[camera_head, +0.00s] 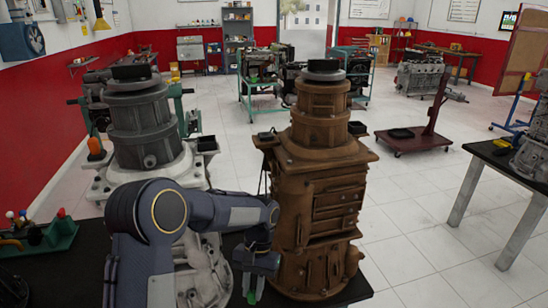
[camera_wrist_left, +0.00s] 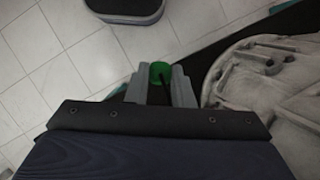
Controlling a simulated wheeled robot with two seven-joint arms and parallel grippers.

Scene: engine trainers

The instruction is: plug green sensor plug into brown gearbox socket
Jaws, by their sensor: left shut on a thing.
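The green sensor plug (camera_head: 252,296) shows as a small green piece at the tip of my left gripper (camera_head: 257,283), low in front of the brown gearbox. In the left wrist view the plug (camera_wrist_left: 160,70) sits between the two grey fingers of my left gripper (camera_wrist_left: 161,84), which are shut on it. The brown gearbox (camera_head: 318,195) stands upright on the dark table, just right of the gripper. I cannot make out which part of it is the socket. My right gripper is in neither view.
A grey gearbox (camera_head: 138,125) on a pale base stands behind my left arm. A grey casting (camera_wrist_left: 265,75) lies right of the gripper in the wrist view. A green tray with coloured tools (camera_head: 35,238) is at the left. Open tiled floor (camera_head: 420,215) lies to the right.

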